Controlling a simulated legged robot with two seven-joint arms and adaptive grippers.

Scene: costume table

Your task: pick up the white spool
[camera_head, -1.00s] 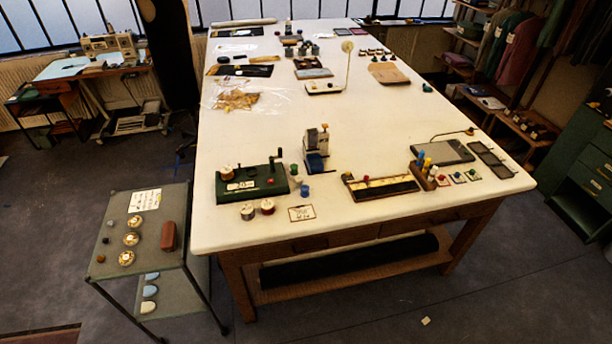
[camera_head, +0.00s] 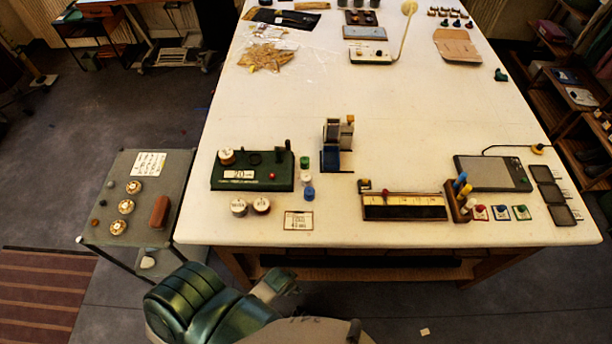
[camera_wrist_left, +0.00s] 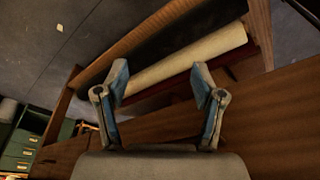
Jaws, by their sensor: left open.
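A white spool (camera_head: 239,207) stands on the white table near its front left edge. A similar round spool with a reddish side (camera_head: 261,205) is just right of it. Another pale-topped spool (camera_head: 227,156) sits on the green board behind. My left gripper (camera_head: 278,284) is low in front of the table edge, below and right of the white spool and apart from it. In the left wrist view its two fingers (camera_wrist_left: 161,80) are spread with nothing between them. That view shows the table's wooden underside, and no spool. My right gripper is not in view.
The green board (camera_head: 225,183) lies behind the spools. Small green, white and blue pieces (camera_head: 309,193) and a card (camera_head: 298,221) are to their right. A grey side table (camera_head: 105,215) stands left. In the wrist view, rolls (camera_wrist_left: 190,58) lie below the tabletop.

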